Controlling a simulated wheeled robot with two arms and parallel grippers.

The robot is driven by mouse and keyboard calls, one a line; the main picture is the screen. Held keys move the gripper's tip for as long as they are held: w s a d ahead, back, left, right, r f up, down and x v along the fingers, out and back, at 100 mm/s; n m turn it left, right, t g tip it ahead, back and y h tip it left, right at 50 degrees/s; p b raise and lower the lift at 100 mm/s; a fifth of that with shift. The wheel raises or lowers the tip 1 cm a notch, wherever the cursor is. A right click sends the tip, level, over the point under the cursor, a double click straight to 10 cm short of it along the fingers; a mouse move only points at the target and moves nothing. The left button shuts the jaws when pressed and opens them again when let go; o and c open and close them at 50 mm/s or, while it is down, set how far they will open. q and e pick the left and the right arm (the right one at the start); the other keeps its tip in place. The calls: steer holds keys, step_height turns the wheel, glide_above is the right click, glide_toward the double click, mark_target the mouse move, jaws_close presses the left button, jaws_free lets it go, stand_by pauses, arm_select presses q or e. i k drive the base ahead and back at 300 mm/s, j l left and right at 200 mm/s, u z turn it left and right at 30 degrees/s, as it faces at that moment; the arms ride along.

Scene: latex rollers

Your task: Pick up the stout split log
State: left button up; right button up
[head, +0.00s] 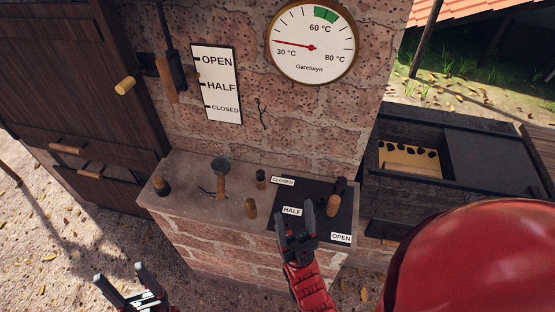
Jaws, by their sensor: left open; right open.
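I cannot make out a stout split log anywhere in the head view. My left gripper (122,275) is open and empty at the lower left, over the leaf-strewn ground in front of the brick ledge. My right gripper (295,219) is open, its fingers pointing up in front of the black plate on the ledge. Nothing shows between its fingers. It covers part of the plate near the HALF label.
Behind rise a gauge (311,42) and a lever board (217,84). A dark cabinet (65,80) stands left, a dark open-topped box (400,185) right.

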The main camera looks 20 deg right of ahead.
mark_target(415, 170)
steer(key=z, duration=1.85)
steer(key=u, duration=0.6)
steer(key=l+u, duration=0.4)
steer(key=i+l+u, duration=0.1)
steer(key=l+u, duration=0.3)
steer(key=k+l+u, duration=0.1)
steer(key=l+u, duration=0.3)
steer(key=l, duration=0.1)
